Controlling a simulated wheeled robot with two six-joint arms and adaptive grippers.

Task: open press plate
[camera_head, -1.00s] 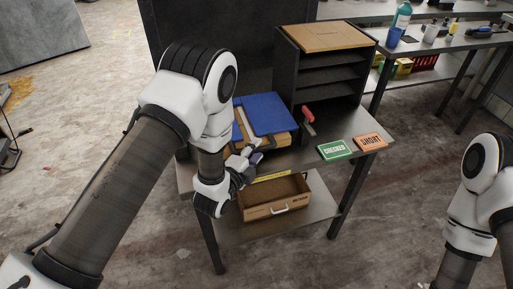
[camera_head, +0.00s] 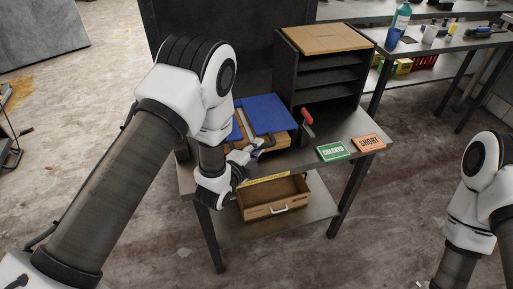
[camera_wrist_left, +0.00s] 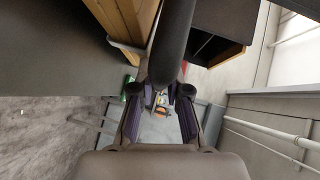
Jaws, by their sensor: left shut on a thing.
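The press on the table has a blue top plate (camera_head: 270,112) over a wooden body, which also shows at the top of the left wrist view (camera_wrist_left: 118,18). A red-handled lever (camera_head: 307,118) stands at the press's right side. My left gripper (camera_head: 256,150) is at the press's front edge, just below the blue plate. In the left wrist view, a thick dark bar (camera_wrist_left: 174,45) runs down to my left gripper's purple-padded fingers (camera_wrist_left: 160,120), which are shut on it. My arm hides the press's left part. My right gripper is out of view.
Green (camera_head: 335,151) and orange (camera_head: 369,142) label blocks lie on the table's right part. A dark shelf unit (camera_head: 322,75) stands behind them. A cardboard box (camera_head: 273,209) sits on the lower shelf.

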